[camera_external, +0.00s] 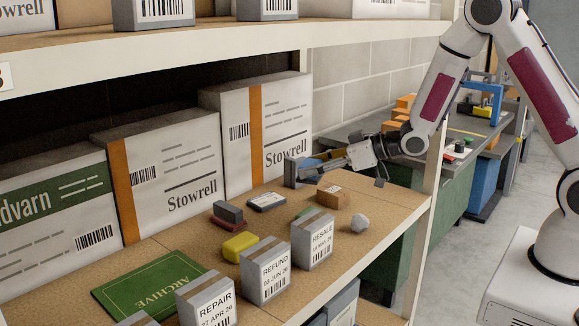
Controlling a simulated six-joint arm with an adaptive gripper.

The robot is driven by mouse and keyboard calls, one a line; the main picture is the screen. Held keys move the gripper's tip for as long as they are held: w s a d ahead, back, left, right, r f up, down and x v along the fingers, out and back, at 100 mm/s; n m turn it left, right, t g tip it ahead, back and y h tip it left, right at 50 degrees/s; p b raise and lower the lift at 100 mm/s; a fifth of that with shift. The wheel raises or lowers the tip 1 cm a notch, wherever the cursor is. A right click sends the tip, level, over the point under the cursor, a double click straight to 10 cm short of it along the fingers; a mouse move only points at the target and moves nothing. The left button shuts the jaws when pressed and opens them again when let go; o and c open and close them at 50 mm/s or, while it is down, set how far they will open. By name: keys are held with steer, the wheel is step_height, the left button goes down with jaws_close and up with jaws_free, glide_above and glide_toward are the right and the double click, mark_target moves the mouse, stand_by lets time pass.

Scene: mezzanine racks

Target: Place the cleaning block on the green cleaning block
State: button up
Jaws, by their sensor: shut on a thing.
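My gripper (310,171) reaches in from the right over the shelf board and is shut on a grey-blue block, the cleaning block (292,172), held in front of the right-hand Stowrell box. The fingers hide part of it. A green block (304,211), apparently the green cleaning block, lies on the board below and slightly right of the held block. It is mostly hidden behind the RESALE box and beside the small brown carton. The held block is apart from it, higher in the picture.
A grey block (229,211) rests on a dark red one (226,224); a yellow block (240,246) lies nearby. An upper shelf (250,38) overhangs.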

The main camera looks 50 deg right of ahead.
steer(key=shift+f, duration=2.85)
steer(key=shift+f, duration=0.1)
steer(key=shift+f, duration=2)
steer(key=shift+f, duration=0.1)
steer(key=o, duration=1.1)
steer(key=shift+v, duration=6.1)
steer(key=shift+w, duration=0.1)
